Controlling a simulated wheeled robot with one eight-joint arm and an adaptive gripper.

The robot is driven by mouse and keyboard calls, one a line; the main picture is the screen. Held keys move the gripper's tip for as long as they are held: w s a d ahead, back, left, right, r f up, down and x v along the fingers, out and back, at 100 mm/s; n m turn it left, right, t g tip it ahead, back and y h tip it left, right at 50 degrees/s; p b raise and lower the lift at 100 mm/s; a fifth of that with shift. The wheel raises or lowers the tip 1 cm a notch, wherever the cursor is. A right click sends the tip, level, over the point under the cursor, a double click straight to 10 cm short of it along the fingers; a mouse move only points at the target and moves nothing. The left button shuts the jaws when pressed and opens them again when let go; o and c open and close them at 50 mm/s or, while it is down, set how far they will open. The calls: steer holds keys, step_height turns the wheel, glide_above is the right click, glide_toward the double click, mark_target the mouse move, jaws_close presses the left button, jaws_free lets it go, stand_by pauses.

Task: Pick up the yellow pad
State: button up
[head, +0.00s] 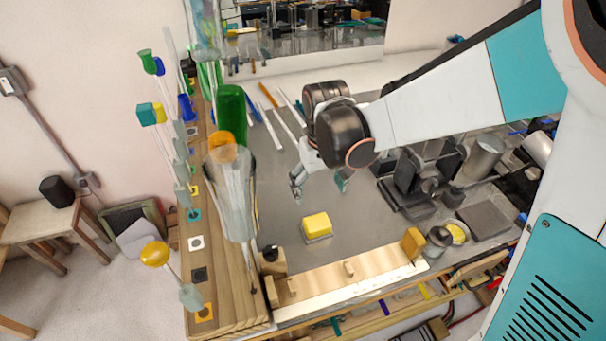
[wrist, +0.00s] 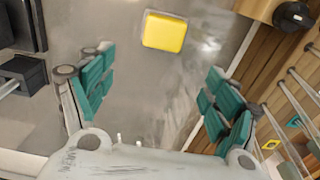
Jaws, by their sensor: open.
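The yellow pad (head: 317,224) is a small block with a pale base, lying on the grey worktop in the head view. It also shows in the wrist view (wrist: 165,32), at the top centre, ahead of my fingers. My gripper (head: 320,187) hangs above the worktop, behind the pad in the head view, with nothing between its fingers. In the wrist view its teal-padded fingers (wrist: 158,100) are spread wide, and the pad lies beyond their tips, not touched.
A wooden rack (head: 228,318) with several glass rods and coloured pieces stands left of the pad. A light wooden strip (head: 345,283) runs along the front edge. Dark metal equipment (head: 408,185) stands to the right. The worktop around the pad is clear.

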mark_target(317, 222)
steer(key=f+b, duration=0.2)
steer(key=f, duration=0.1)
steer(key=f+b, duration=0.2)
steer(key=f, duration=0.1)
steer(key=s+f+b, duration=0.1)
steer(key=f, duration=0.2)
steer(key=shift+a+f+b, duration=0.15)
steer(key=shift+f+b, duration=0.1)
steer(key=shift+b, duration=0.15)
step_height(317, 222, down, 5)
steer(key=b, duration=0.2)
steer(key=shift+b, duration=0.4)
steer(key=shift+s+r, duration=0.1)
steer(key=shift+r, duration=0.05)
steer(key=c, duration=1.1)
